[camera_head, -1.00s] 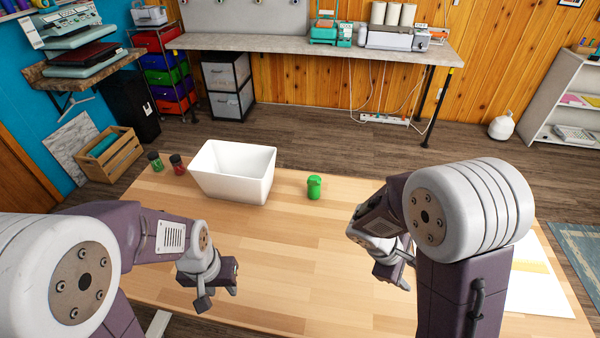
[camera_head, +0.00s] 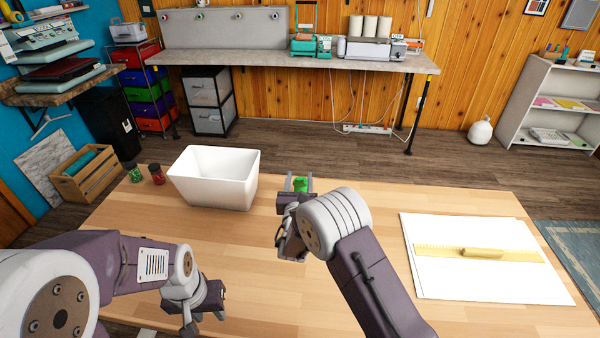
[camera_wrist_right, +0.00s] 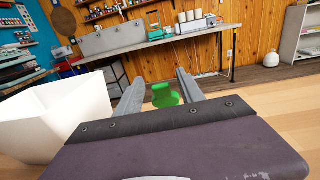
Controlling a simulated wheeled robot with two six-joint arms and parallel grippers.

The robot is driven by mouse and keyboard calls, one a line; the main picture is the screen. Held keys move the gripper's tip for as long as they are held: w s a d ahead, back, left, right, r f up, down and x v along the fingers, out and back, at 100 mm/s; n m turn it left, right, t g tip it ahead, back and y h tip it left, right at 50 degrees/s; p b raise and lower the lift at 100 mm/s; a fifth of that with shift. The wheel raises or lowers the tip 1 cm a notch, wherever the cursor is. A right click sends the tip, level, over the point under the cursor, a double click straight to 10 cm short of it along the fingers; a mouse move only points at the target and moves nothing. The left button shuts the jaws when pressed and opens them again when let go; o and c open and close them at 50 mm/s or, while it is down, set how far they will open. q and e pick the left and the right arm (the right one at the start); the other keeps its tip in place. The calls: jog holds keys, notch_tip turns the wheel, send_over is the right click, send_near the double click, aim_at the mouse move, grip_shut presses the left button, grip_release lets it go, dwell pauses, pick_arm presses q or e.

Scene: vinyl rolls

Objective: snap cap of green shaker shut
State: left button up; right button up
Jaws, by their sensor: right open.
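The green shaker (camera_head: 300,184) stands on the wooden table to the right of the white bin, mostly hidden in the head view by my right gripper. In the right wrist view the shaker (camera_wrist_right: 165,96) shows between the two fingers, and its cap stands raised at the top left. My right gripper (camera_head: 299,186) is open, with its fingers on either side of the shaker; I cannot tell whether they touch it. My left gripper (camera_head: 205,312) is over the table's front left part, away from the shaker; its jaw opening is unclear.
The white bin (camera_head: 213,178) stands left of my right gripper. A dark green-topped jar (camera_head: 133,172) and a red jar (camera_head: 157,174) stand at the table's far left. A white board (camera_head: 480,275) with a yellow ruler (camera_head: 437,249) lies at right. The table's middle is clear.

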jog(key=shift+w+d, duration=0.15)
jog(key=shift+w, duration=0.75)
jog(key=shift+w+d, duration=0.15)
jog(key=shift+w, duration=0.7)
grip_shut()
